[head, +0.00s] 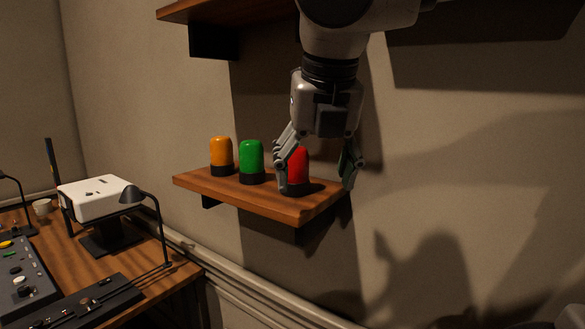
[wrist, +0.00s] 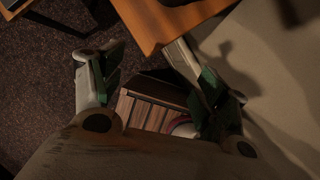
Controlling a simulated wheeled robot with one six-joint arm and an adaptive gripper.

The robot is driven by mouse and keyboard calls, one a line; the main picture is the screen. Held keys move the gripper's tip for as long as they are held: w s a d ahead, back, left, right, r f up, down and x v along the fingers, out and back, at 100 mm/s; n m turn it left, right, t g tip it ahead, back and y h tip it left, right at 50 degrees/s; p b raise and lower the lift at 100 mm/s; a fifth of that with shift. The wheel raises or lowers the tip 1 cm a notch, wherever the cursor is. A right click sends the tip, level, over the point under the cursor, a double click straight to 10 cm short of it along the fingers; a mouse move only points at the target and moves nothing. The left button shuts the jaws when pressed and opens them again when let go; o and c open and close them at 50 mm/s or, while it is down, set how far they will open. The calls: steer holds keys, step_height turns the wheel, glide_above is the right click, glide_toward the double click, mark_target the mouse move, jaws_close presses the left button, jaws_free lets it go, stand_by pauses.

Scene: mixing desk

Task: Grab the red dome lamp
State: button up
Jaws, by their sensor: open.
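The red dome lamp (head: 299,165) stands upright on a dark base near the right end of the small wooden shelf (head: 233,195). My gripper (head: 316,180) is open and points down, with its fingers spread wide at about the lamp's height. In the head view the left finger covers the lamp's left side, and the right finger is well to its right, with a gap. I cannot tell whether any finger touches the lamp. In the wrist view, the open fingers with green pads (wrist: 157,85) frame a gap, and I cannot make out the lamp there.
A green dome lamp (head: 251,160) and an orange dome lamp (head: 221,155) stand left of the red one. Another shelf (head: 185,10) is above. The wall is close behind. A desk (head: 140,262) with a white device (head: 95,197) and a small desk lamp (head: 132,194) is lower left.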

mark_target(297, 152)
steer(key=shift+n, duration=0.3)
steer(key=w, duration=0.4)
steer(key=w+a, duration=0.1)
steer(key=w, duration=0.3)
steer(key=w+a, duration=0.1)
steer(key=w, duration=0.3)
steer(key=x, duration=0.4)
steer(key=shift+w+f, duration=0.1)
steer(key=shift+f, duration=0.3)
steer(key=c, duration=1.2)
